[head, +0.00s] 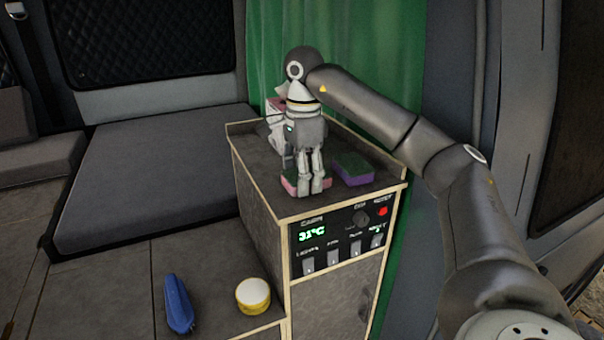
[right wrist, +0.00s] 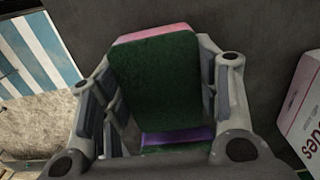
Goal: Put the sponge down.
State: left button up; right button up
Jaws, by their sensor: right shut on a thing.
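My right gripper (head: 316,184) points down over the top of the grey cabinet. It is shut on a pink sponge with a dark green face (head: 291,183), near the cabinet top's front left edge. In the right wrist view the pink sponge (right wrist: 155,80) shows its green face between the two fingers. The sponge is at or just above the cabinet top; I cannot tell if it touches. A purple sponge with a green face (head: 353,169) lies to its right, and it also shows in the right wrist view (right wrist: 178,137). My left gripper is not in view.
A white and pink box (head: 275,122) stands behind the gripper; it also shows in the right wrist view (right wrist: 304,112). The cabinet top (head: 374,188) has a raised rim at the back and sides. Below are a blue brush (head: 178,303) and a yellow-white tub (head: 253,295).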

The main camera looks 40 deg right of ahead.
jog(key=shift+s, duration=0.1)
jog(key=shift+f, duration=0.2)
jog(key=o, duration=1.3)
jog(key=shift+o, duration=0.2)
jog(key=shift+r, duration=0.1)
jog(key=shift+r, duration=0.95)
notch_tip(320, 180, up, 10)
jog(key=shift+r, duration=0.25)
